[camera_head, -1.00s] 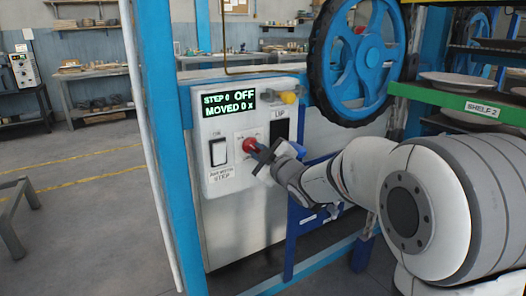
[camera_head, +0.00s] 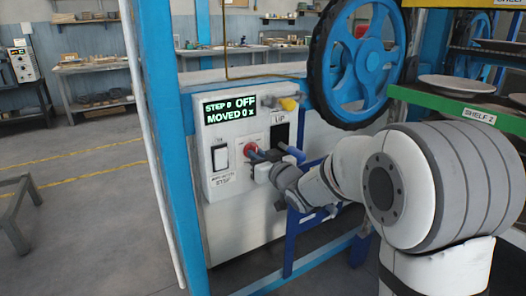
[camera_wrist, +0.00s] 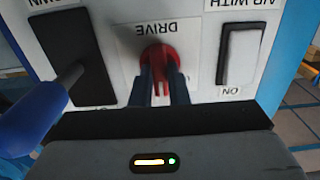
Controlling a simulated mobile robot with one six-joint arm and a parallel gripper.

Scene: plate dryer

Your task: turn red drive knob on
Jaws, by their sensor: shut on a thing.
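The red drive knob (camera_wrist: 158,58) sits on the white control panel under the upside-down label DRIVE in the wrist view. In the head view the knob (camera_head: 250,149) shows as a small red spot left of my gripper. My gripper (camera_wrist: 160,86) is shut on the knob, with one blue-grey finger on each side of it. In the head view my gripper (camera_head: 258,158) reaches the panel from the right. The display (camera_head: 229,109) reads STEP 0, OFF, MOVED 0 x. The fingers hide part of the knob.
A white rocker switch (camera_head: 220,156) is left of the knob. A dark slot (camera_head: 280,133) with a blue-handled lever (camera_wrist: 32,117) is on its other side. A large blue handwheel (camera_head: 362,58) stands above right. Shelves with plates (camera_head: 458,84) are at the right.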

